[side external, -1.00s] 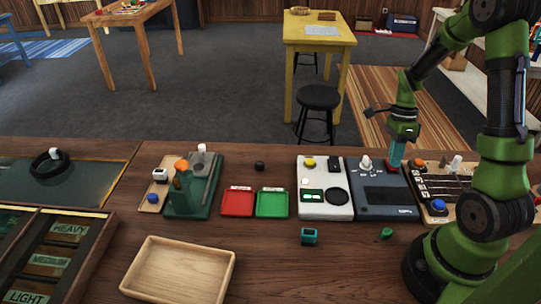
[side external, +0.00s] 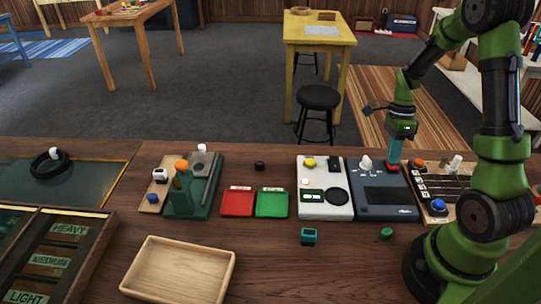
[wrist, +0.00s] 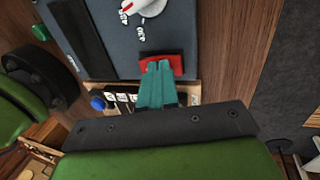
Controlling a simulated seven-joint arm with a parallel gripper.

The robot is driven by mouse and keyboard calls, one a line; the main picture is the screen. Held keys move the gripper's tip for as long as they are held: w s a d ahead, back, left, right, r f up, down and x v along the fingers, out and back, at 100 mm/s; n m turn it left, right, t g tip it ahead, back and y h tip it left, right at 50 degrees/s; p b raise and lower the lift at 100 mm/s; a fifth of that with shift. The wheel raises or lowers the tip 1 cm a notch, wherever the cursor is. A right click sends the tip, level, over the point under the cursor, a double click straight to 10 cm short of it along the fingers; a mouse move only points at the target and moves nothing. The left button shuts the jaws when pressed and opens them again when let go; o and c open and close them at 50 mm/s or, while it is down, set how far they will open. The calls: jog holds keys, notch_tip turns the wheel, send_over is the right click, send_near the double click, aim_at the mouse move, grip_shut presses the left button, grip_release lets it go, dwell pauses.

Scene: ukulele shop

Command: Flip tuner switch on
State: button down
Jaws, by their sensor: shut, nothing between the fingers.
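The tuner is a dark blue-grey box (side external: 385,211) on the bench, with a dark screen and a white pointer knob (side external: 366,163) at its far left. A red switch (side external: 391,166) sits at its far right corner. The wrist view shows the red switch (wrist: 175,62), the box top (wrist: 112,58) and part of the knob (wrist: 145,6). My gripper (side external: 394,164) points down with its teal fingers shut and empty. In the wrist view the fingertips (wrist: 157,66) overlap the red switch and hide part of it. I cannot tell whether they touch it, or its on or off position.
A white device (side external: 338,211) stands close on the tuner's left. A board with strings and a blue knob (side external: 438,206) stands close on its right. A teal block (side external: 309,236) and a green piece (side external: 386,233) lie in front. Bench between them and the wooden tray (side external: 150,243) is clear.

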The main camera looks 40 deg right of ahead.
jog(key=v, duration=1.4)
jog(key=shift+s+a+r, duration=0.15)
jog(key=shift+s+a, duration=0.35)
jog(key=x, duration=1.4)
